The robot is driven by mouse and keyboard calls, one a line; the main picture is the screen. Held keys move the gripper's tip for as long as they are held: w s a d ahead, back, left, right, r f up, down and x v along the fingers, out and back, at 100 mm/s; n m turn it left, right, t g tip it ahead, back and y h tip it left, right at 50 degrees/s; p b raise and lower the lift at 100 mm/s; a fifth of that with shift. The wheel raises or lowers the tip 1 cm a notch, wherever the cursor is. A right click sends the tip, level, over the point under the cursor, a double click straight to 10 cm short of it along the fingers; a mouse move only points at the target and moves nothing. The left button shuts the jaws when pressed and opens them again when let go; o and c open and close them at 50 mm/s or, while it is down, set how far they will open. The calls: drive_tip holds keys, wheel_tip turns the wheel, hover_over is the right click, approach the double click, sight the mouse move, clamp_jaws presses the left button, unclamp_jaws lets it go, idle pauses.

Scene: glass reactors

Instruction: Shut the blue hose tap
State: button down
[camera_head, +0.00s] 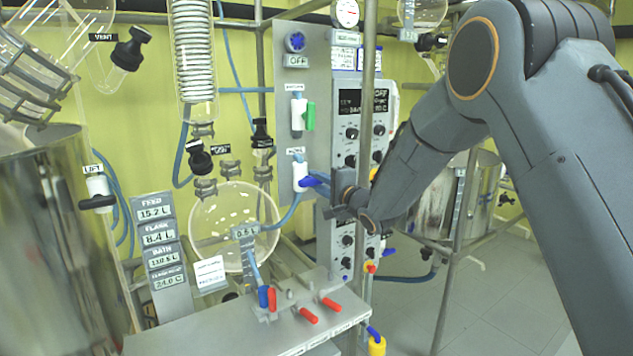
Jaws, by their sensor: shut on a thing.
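The blue-handled tap (309,181) is on the grey upright panel, with a white body and a small label above it. A blue hose runs down and left from it. Its handle points to the right, roughly level, towards my gripper. My gripper (328,188) comes in from the right and is shut on the end of the blue handle. The jaws and the metal post hide part of this contact.
A green-handled tap (304,114) sits above it on the panel. A thin metal post (368,90) stands close to my gripper. A round glass flask (235,225) is to the left. Red-handled valves (309,315) are on the bench (215,335) below.

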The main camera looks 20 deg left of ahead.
drive_tip(key=shift+f, duration=0.2)
drive_tip(key=c, duration=1.6)
unclamp_jaws()
drive_tip(key=shift+r, duration=0.1)
drive_tip(key=shift+c, duration=0.2)
drive_tip(key=shift+s, duration=0.1)
drive_tip(key=b+v, duration=0.2)
drive_tip(key=v, duration=0.5)
drive_tip(key=shift+s+d, duration=0.2)
drive_tip(key=shift+d, duration=0.05)
drive_tip(key=shift+d, duration=0.1)
